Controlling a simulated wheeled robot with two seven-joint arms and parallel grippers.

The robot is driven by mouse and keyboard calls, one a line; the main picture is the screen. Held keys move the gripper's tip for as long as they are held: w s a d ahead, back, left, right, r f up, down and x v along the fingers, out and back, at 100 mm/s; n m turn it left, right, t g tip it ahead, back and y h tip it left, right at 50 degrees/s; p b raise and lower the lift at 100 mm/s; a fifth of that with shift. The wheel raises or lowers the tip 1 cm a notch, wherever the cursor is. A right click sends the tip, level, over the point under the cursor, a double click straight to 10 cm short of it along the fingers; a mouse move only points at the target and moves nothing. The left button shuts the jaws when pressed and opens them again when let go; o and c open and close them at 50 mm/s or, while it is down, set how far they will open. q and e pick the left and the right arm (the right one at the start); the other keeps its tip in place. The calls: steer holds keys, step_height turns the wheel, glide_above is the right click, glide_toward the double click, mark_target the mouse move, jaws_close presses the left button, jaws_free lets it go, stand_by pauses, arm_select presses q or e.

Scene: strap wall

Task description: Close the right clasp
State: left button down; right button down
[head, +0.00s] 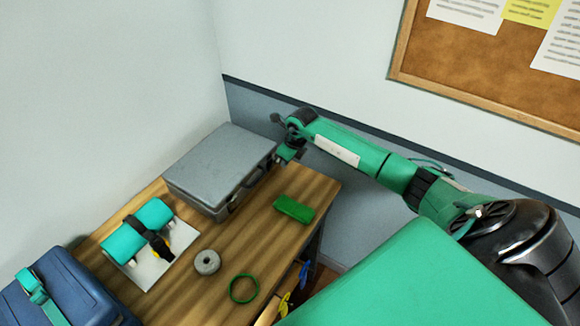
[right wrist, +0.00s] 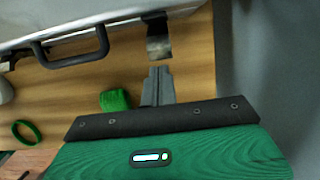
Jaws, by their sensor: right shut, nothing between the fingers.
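A grey case (head: 220,168) lies with its lid down at the back of the wooden table. Its dark handle (right wrist: 75,50) is on the front side. The right clasp (right wrist: 158,38) is a metal plate that sticks out from the case's front edge, to the right of the handle in the right wrist view. It looks swung out, not flat against the case. My right gripper (right wrist: 158,72) is shut and empty, its fingertips just short of the clasp with a small gap. In the head view my right gripper (head: 283,157) is at the case's right end and hides the clasp.
A green block (head: 293,208) lies in front of the case. A grey ring (head: 207,262) and a green hoop (head: 244,288) lie nearer. A teal roll (head: 138,229) with a black strap and a blue case (head: 62,292) are at the left. The wall stands close behind.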

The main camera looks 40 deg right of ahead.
arm_select(q)
steer(key=shift+s+a+f, duration=0.1)
steer(key=shift+s+f, duration=0.05)
steer(key=shift+s, duration=0.1)
arm_select(e)
steer(key=shift+w+r, duration=0.1)
steer(key=shift+r, duration=0.15)
arm_select(q)
steer(key=shift+w+r+p, duration=0.1)
steer(key=shift+r+p, duration=0.25)
arm_select(e)
steer(key=shift+r, duration=0.7)
